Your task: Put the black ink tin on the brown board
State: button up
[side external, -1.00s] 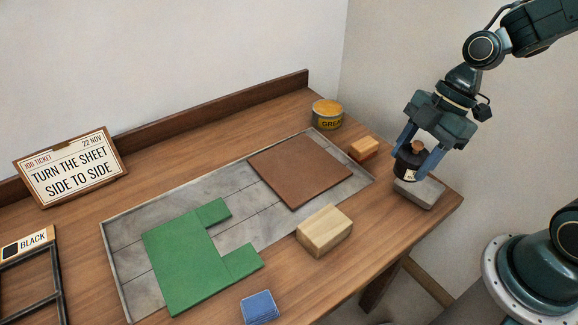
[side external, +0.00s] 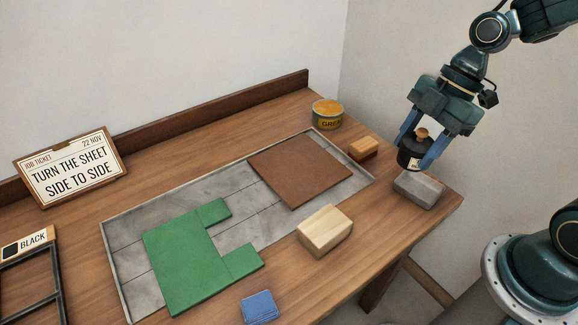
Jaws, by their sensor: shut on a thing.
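The black ink tin (side external: 412,154) has a cork-coloured knob on top and a pale label. My gripper (side external: 418,154) is shut on it at the right end of the table and holds it upright, above a grey block (side external: 419,189). The brown board (side external: 300,171) lies flat on the right part of the grey slab, to the left of my gripper, with nothing on it.
A job ticket sign (side external: 71,168) is at left.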

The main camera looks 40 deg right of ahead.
jog(key=w+a+r+n, duration=0.1)
jog(key=w+a+r, duration=0.15)
jog(key=w, duration=1.15)
jog(key=n, duration=0.1)
send_over(293, 169)
jog(key=d, duration=0.2)
jog(key=shift+w+f+g, duration=0.1)
jog(key=shift+f+g, duration=0.3)
jog(key=shift+f, duration=0.05)
notch_tip(293, 169, down, 16)
jog(key=shift+r, duration=0.15)
jog(key=shift+f, duration=2.15)
jog(key=shift+f, duration=0.1)
